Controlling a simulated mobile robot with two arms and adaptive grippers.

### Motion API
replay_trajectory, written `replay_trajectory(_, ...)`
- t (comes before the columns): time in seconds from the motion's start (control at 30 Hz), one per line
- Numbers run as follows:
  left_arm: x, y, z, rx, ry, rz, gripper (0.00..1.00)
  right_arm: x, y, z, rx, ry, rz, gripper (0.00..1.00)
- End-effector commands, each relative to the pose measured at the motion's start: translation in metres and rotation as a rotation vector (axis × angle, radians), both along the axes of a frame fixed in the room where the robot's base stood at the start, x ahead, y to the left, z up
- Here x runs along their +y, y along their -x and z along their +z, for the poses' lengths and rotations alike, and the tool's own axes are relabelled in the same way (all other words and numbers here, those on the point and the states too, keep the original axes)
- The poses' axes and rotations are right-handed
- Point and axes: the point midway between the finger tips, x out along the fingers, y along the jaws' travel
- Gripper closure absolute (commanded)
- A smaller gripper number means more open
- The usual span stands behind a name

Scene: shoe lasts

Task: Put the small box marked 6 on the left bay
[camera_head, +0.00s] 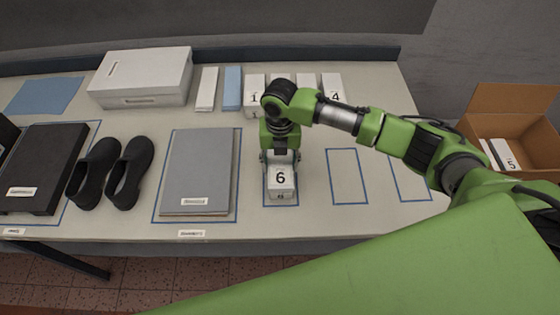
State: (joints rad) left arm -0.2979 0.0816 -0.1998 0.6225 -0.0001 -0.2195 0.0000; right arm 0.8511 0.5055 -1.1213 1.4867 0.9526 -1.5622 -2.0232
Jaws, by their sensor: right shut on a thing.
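The small white box marked 6 (281,180) is upright within the blue outline of the left bay (281,206), the leftmost of three narrow bays on the table. I cannot tell for sure whether it rests on the table or is just above it. My right gripper (280,160) points down from above and is shut on this box. The gripper and wrist hide the far part of the bay. My left gripper is not in view.
The middle bay (347,177) and right bay (408,180) are empty. Small numbered boxes (254,85) stand behind my right arm. A grey flat case (198,170) and black shoes (128,172) lie left. An open cardboard box (540,145) is at far right.

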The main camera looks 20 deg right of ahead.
Motion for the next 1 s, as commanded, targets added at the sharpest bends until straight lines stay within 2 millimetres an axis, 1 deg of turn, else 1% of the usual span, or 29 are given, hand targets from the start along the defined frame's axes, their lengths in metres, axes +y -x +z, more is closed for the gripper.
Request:
replay_trajectory(0.17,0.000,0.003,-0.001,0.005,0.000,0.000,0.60,0.000,-0.001,0.001,-0.001,-0.001,0.000,0.78)
replay_trajectory(0.27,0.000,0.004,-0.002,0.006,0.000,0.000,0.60,0.000,0.000,-0.002,-0.001,-0.001,0.000,0.78)
replay_trajectory(0.3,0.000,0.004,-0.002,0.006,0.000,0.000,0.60,0.000,0.000,-0.002,-0.001,-0.001,0.000,0.47)
replay_trajectory(0.33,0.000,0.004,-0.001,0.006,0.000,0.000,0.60,0.000,0.000,-0.002,-0.001,-0.001,0.000,0.39)
replay_trajectory(0.37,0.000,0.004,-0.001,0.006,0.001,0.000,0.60,0.000,0.000,-0.002,0.000,-0.001,0.000,0.35)
replay_trajectory(0.67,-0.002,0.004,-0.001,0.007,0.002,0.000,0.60,0.000,0.000,-0.001,0.000,-0.001,0.000,0.35)
replay_trajectory(0.77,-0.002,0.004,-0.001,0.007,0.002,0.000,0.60,0.000,0.000,0.003,-0.002,-0.002,0.000,0.35)
replay_trajectory(0.87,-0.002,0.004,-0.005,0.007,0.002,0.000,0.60,0.001,-0.002,0.013,-0.004,-0.002,0.000,0.35)
replay_trajectory(1.0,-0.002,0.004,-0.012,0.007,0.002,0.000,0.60,0.001,-0.002,0.041,-0.006,-0.002,0.001,0.35)
